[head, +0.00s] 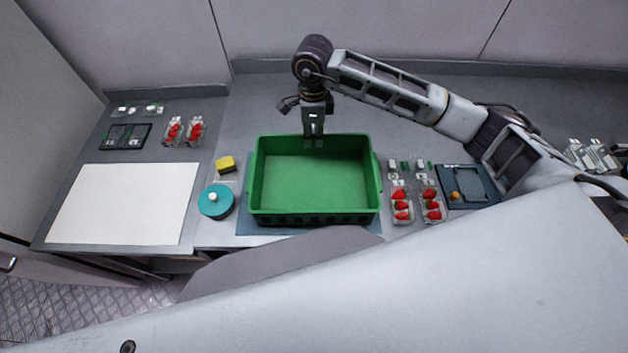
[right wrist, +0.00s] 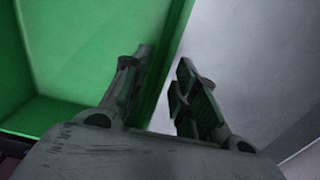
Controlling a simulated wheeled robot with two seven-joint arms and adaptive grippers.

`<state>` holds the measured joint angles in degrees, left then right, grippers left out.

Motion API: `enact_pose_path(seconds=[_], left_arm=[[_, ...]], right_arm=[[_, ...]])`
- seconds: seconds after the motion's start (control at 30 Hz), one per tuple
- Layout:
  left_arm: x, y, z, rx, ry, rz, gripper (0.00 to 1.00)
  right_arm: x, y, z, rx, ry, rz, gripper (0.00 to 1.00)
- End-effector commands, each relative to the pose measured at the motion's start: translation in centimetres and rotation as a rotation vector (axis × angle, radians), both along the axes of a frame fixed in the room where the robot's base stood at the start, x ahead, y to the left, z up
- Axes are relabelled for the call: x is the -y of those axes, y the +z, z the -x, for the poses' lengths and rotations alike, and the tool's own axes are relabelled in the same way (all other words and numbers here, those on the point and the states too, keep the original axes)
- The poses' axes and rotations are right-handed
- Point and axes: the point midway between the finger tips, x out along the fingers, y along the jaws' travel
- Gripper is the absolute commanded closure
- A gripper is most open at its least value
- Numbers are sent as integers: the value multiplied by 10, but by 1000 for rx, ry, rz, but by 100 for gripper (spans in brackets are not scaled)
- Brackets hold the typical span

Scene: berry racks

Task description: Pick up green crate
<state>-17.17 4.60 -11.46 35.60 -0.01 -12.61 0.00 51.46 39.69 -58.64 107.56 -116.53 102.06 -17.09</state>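The green crate (head: 315,218) is empty and stands upright on a dark blue-grey mat (head: 255,229) at the middle of the counter. My right gripper (head: 314,141) points down at the middle of the crate's far rim. In the right wrist view, the crate's rim (right wrist: 172,62) runs between the two fingers of the right gripper (right wrist: 163,82). One finger is on the inner side of the wall and the other on the outer side. The fingers are apart, with a gap beside the wall. My left gripper is not in view.
A teal disc (head: 216,201) and a yellow block (head: 225,164) lie left of the crate. Punnets of red berries (head: 401,205) and a dark scale (head: 468,186) stand to its right. The counter behind the crate is clear.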

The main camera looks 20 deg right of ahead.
Motion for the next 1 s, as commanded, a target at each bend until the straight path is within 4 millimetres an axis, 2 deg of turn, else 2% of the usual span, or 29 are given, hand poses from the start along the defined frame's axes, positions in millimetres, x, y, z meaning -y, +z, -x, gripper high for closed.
enact_pose_path(seconds=[0.37,0.8,1.0], left_arm=[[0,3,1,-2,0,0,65],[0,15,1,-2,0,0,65],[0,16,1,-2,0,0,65]], right_arm=[[0,-6,0,-1,-1,1,71],[1,-46,2,-2,-1,-1,71],[1,-52,1,0,0,0,71]])
